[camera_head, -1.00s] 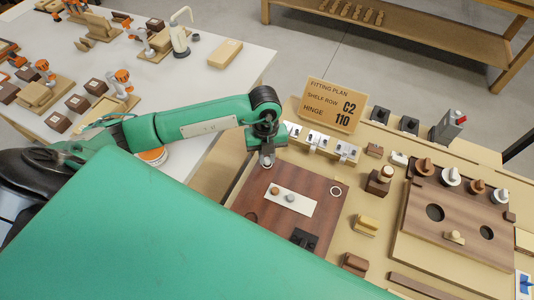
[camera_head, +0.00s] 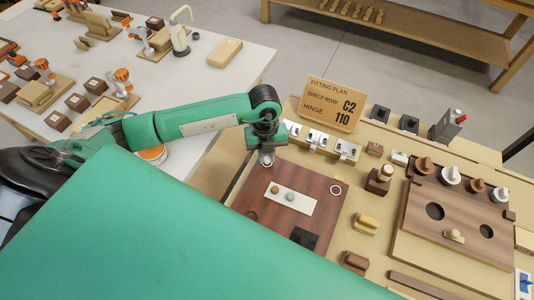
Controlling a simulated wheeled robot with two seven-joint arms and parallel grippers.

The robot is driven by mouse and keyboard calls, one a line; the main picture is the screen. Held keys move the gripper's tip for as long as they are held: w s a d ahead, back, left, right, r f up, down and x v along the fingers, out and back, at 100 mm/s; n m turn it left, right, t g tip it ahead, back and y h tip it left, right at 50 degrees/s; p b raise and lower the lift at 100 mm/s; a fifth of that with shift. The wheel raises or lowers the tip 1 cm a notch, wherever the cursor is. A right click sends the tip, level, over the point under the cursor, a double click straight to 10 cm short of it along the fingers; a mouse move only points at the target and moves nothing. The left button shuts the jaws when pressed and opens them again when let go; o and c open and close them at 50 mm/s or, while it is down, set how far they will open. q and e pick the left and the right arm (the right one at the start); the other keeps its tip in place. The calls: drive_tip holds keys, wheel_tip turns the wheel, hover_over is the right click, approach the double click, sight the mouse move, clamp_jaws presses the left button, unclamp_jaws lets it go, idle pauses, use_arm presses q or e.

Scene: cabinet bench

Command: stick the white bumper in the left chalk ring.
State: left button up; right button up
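My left gripper (camera_head: 266,161) points down over the far left corner of the dark brown panel (camera_head: 322,215). Its fingertips are close to or at the panel surface. A pale spot shows at the tips, too small to tell as white bumper, chalk ring or finger. A white chalk ring (camera_head: 336,189) lies bare near the panel's far right corner; the left ring is not clearly seen and may be hidden under the gripper. A white strip (camera_head: 303,205) on the panel carries a brown bumper (camera_head: 275,189) and a grey bumper (camera_head: 290,197). My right gripper is out of view.
A black part (camera_head: 304,238) lies on the panel's near side. A row of metal hinges (camera_head: 318,139) and the plan sign (camera_head: 334,104) stand behind the panel. A board with knobs (camera_head: 460,220) is at right. A large green surface covers the lower left.

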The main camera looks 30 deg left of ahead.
use_arm(q)
drive_tip(key=c, duration=0.3)
drive_tip(key=shift+f+b, duration=0.3)
drive_tip(key=shift+f, duration=0.15)
idle(1.5)
idle(0.3)
drive_tip(key=o, duration=1.3)
drive_tip(key=shift+r, duration=0.1)
drive_tip(key=shift+r+p, duration=2.65)
drive_tip(key=shift+r, duration=1.15)
